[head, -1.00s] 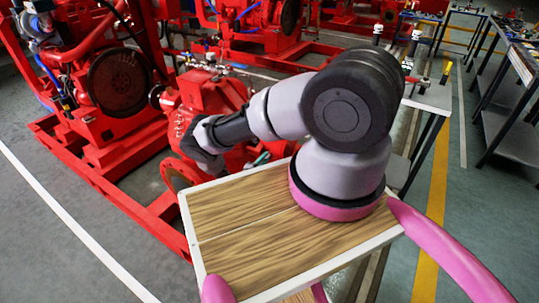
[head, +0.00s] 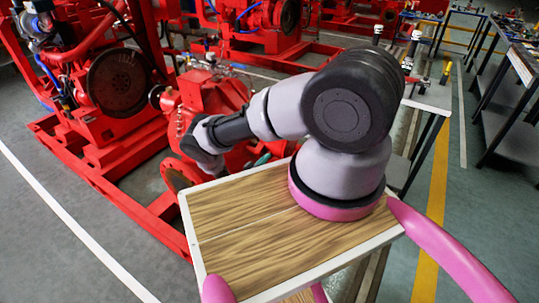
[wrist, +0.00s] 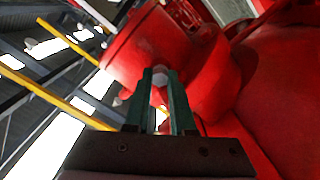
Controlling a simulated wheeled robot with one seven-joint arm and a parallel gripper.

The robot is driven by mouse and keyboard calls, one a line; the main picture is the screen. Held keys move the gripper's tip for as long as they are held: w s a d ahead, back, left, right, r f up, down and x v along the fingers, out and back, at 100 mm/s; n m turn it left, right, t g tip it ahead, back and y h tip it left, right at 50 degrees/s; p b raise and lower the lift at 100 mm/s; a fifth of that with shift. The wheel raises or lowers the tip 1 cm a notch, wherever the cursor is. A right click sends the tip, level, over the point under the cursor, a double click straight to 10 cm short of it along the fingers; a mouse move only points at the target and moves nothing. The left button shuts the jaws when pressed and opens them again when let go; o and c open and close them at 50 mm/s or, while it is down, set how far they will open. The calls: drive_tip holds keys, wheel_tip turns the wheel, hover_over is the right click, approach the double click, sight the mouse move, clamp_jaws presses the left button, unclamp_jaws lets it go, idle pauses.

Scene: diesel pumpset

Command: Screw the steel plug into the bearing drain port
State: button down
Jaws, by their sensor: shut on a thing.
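My gripper (wrist: 160,82) shows two green fingers in the wrist view, closed on a small grey piece, the steel plug (wrist: 160,74), at their tips. The plug's tip faces a red casting (wrist: 135,45) of the pump. I cannot tell whether the plug touches it. The bearing drain port cannot be made out; it may be hidden behind the plug and fingers. In the head view the red pump (head: 212,92) stands beyond my arm, and only a bit of my teal gripper fingers (head: 263,158) shows beside it.
The red engine (head: 112,80) and its base frame (head: 120,190) stand at the left. Large red surfaces (wrist: 285,85) fill the right of the wrist view, close to the fingers. Workbenches (head: 433,97) stand at the right. Open floor (head: 60,240) lies at the front left.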

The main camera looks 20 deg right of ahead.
drive_tip(key=c, duration=0.7)
unclamp_jaws()
drive_tip(key=shift+d, duration=0.15)
